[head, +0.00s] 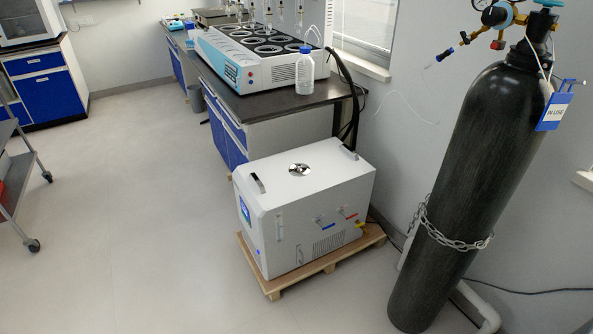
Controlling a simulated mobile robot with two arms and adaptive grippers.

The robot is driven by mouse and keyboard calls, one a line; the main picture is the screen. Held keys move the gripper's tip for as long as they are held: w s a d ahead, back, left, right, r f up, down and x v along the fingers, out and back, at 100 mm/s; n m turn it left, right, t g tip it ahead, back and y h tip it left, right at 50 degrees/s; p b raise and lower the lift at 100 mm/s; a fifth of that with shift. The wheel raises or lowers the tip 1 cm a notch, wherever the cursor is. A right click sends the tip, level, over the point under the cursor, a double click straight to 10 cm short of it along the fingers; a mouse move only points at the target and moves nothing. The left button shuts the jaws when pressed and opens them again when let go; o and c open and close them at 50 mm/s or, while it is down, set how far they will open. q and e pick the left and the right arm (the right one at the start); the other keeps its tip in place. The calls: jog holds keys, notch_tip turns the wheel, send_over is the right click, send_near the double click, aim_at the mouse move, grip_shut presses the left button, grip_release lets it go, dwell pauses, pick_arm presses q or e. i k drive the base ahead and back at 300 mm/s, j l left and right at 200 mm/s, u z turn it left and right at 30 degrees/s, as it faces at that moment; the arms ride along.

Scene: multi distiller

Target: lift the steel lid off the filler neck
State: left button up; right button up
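The steel lid (299,169) is a small shiny round disc on the top face of a white box-shaped unit (325,198). It seems to lie flat there, and the filler neck is not visible, so I cannot tell how the lid sits on it. Neither of my grippers shows in the head view.
The unit stands on a wooden pallet (272,289) on the floor. A tall black gas cylinder (460,170) with a chain stands to its right. Behind is a bench (265,103) with the multi distiller (262,62) and a clear bottle (304,75).

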aim_at(298, 169)
jog(key=i+j+z, duration=0.15)
jog(key=z, duration=0.2)
jog(key=i+j+z, duration=0.1)
jog(key=j+z, duration=0.25)
jog(key=i+j+z, duration=0.1)
jog(key=j, duration=0.3)
jog(key=i+j, duration=0.2)
jog(key=j, duration=0.2)
jog(key=i+j+z, duration=0.15)
jog(key=j, duration=0.2)
jog(key=i+j, duration=0.1)
jog(key=j, duration=0.3)
jog(key=i+j+z, duration=0.15)
jog(key=j, duration=0.3)
jog(key=i+j, duration=0.1)
jog(key=j, duration=0.3)
jog(key=z, duration=0.05)
